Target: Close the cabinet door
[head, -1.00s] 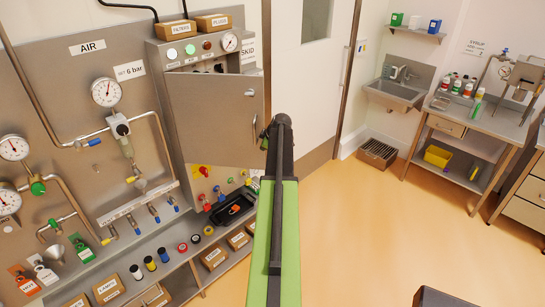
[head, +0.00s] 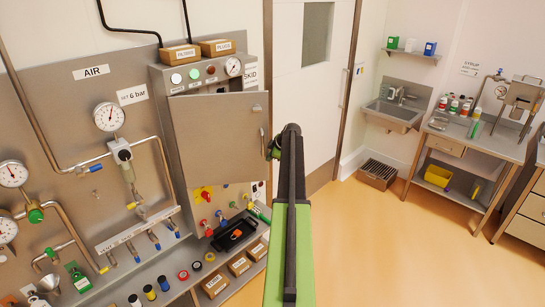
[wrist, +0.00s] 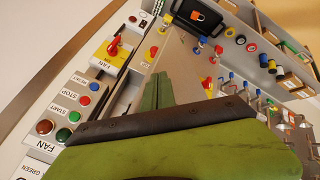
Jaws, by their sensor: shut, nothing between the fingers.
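The cabinet door (head: 218,138) is a flat grey metal panel on the grey wall cabinet, left of centre in the head view. It stands ajar, with its top edge swung out from the cabinet front. A latch sits near its upper right corner and a handle (head: 263,142) is at its right edge. My gripper (head: 272,150) is by the door's right edge; my arm partly hides it, and I cannot tell whether it touches. In the wrist view my green gripper fingers (wrist: 157,88) are together and empty.
Gauges, pipes and valves cover the panel at left. A black tray (head: 235,236) and boxes lie on shelves below the door. In the wrist view a fan control box (wrist: 85,95) with buttons is near my fingers. Open floor (head: 365,240) lies to the right.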

